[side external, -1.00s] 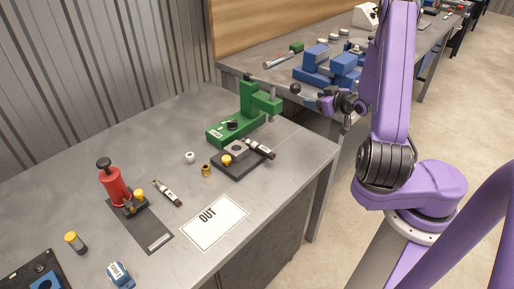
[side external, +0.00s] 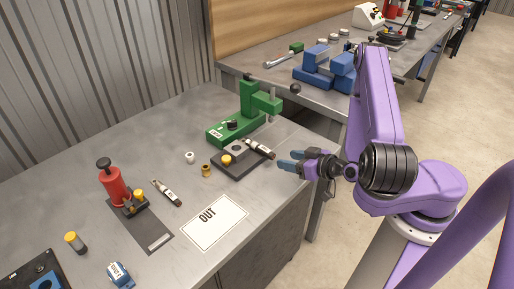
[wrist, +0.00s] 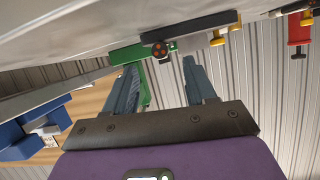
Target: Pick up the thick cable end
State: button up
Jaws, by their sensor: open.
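A thick black cable end (side external: 260,148) with a white label lies on a dark stand with a grey block (side external: 236,150), its free end pointing to the right. In the wrist view its round face with copper-coloured cores (wrist: 160,50) shows between my fingers in the picture. A second, slimmer-looking cable end (side external: 167,192) lies on the bench by the red tool. My gripper (side external: 284,160) is open and empty, just right of the thick cable end and apart from it, its blue fingers (wrist: 160,66) pointing toward it.
A green press (side external: 243,112) stands close behind the stand. A red tool (side external: 115,186), a white OUT card (side external: 215,222) and small brass and white parts are on the grey bench. Another bench with a blue vise (side external: 326,68) stands behind. Open bench lies between the card and stand.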

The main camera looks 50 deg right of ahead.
aim_at(274, 157)
jog(key=shift+x, duration=2.75)
grip_shut()
